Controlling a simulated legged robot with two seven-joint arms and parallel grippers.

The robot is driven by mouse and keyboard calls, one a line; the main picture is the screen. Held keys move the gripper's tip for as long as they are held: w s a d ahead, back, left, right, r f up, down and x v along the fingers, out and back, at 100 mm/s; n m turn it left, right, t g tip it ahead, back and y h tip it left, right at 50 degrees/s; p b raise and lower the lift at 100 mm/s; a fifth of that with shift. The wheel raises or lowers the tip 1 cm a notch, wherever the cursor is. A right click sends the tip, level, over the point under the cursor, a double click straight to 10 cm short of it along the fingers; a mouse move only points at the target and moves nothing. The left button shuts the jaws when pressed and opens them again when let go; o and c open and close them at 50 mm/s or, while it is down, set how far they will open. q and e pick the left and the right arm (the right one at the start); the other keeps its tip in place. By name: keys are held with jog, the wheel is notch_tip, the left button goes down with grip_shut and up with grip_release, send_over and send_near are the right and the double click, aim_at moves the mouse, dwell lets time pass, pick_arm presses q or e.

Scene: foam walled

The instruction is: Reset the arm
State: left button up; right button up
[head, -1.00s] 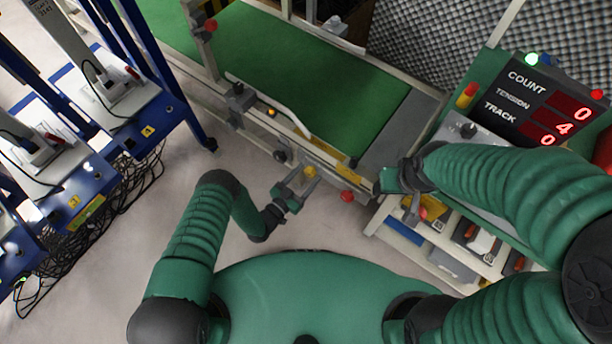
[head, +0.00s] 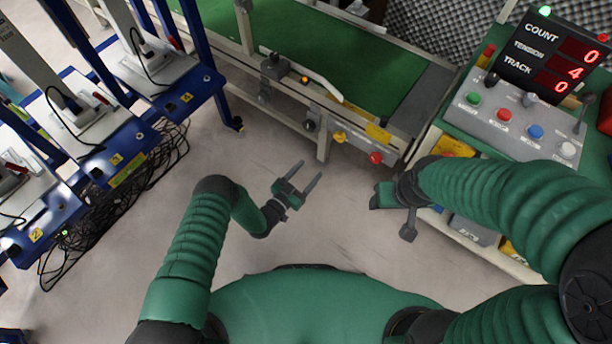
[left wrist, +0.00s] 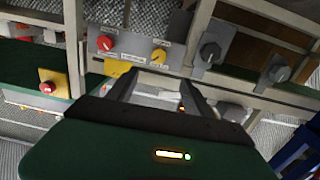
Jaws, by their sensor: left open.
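My left gripper (head: 302,180) is open and empty over the bare floor, in front of the conveyor, with its two fingers apart. In the left wrist view its fingers (left wrist: 158,92) point toward the conveyor frame. My right gripper (head: 392,212) is folded beside the control console, and its fingers do not show clearly enough to tell whether it is open. Both arms are bent in front of my green body.
The conveyor (head: 340,58) with a green belt stands ahead, with a red button (head: 376,158) and a yellow knob (head: 340,137) on its side. A control console (head: 510,118) stands at right. Blue racks (head: 190,98) with loose cables stand at left. Open floor lies between.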

pick_arm(q)
jog(key=w+a+r+g+y, duration=0.3)
jog(key=w+a+r+y, duration=0.15)
jog(key=w+r, duration=0.3)
jog(key=s+a+r+n+g+y, duration=0.2)
jog(key=s+a+r+y, duration=0.1)
jog(key=a+r, duration=0.4)
jog(key=s+a+r+n+g+y+p, duration=0.1)
jog(key=s+a+r+n+g, duration=0.15)
jog(key=s+r, duration=0.45)
jog(key=s+a+r+n+g+y, duration=0.15)
jog(key=s+a, duration=0.25)
jog(key=s, duration=0.7)
jog(key=s+a+r+n+g+y+p, duration=0.1)
jog(key=s+a+r+n+g, duration=0.15)
jog(key=s+r, duration=0.45)
jog(key=w+p+v, duration=0.2)
jog(key=p+v, duration=1.1)
jog(key=p, duration=0.1)
jog(key=w+p+v, duration=0.2)
jog(key=p+v, duration=1.2)
jog(key=p, duration=0.1)
jog(key=shift+a+r+m, duration=0.3)
jog(key=shift+r+m, duration=0.15)
